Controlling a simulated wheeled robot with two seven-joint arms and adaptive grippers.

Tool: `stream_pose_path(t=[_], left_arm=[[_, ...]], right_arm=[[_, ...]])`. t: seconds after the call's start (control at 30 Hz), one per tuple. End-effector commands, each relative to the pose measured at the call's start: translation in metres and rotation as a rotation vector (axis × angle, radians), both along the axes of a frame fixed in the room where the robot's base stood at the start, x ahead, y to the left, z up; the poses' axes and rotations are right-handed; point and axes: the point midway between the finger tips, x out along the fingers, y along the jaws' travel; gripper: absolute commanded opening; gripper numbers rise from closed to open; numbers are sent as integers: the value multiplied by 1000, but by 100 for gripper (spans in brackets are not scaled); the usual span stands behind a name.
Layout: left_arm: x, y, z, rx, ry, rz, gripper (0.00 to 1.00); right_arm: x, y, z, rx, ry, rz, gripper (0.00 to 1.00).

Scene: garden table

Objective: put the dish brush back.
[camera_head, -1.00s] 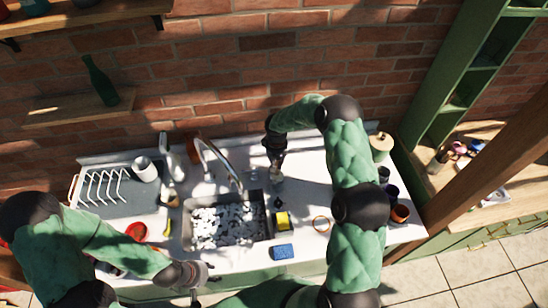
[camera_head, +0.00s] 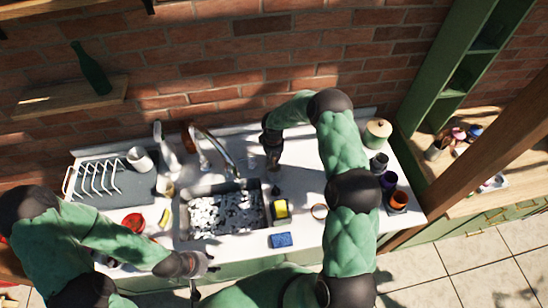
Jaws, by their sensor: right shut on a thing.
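My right gripper (camera_head: 273,165) points down over the counter, behind the sink's right corner and right of the tap. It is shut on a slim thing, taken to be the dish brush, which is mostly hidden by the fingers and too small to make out. A small dark item (camera_head: 276,190) stands on the counter just in front of it; I cannot tell whether they touch. My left gripper (camera_head: 208,264) hangs at the counter's front edge, in front of the sink, with nothing visible in it. Its finger gap is too small to judge.
The sink (camera_head: 262,226) is full of pale pieces. A yellow-and-black item (camera_head: 281,209), a blue sponge (camera_head: 281,240) and a ring (camera_head: 320,211) lie to its right. A dish rack (camera_head: 92,180) and red bowl (camera_head: 133,221) are left. A lidded jar (camera_head: 378,132) and cups (camera_head: 398,199) stand right.

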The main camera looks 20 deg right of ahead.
Motion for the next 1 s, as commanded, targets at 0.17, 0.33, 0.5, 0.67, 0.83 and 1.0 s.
stream_pose_path(t=[0.17, 0.33, 0.5, 0.67, 0.83, 1.0], left_arm=[[0, 0, 0, 0, 0, 0, 40], [0, 0, 0, 0, 0, 0, 40], [0, 0, 0, 0, 0, 0, 40], [0, 0, -1, 0, 0, 0, 40], [0, 0, -5, 0, 0, 0, 40], [0, 0, -9, 0, 0, 0, 40]], right_arm=[[0, 0, 0, 0, -1, -1, 0], [0, 0, 0, 0, -1, 0, 0], [0, 0, 0, 0, -1, 0, 0], [0, 0, 0, 0, -1, 0, 0], [0, 0, -1, 0, -1, 0, 0], [0, 0, -1, 0, -1, 0, 0]])
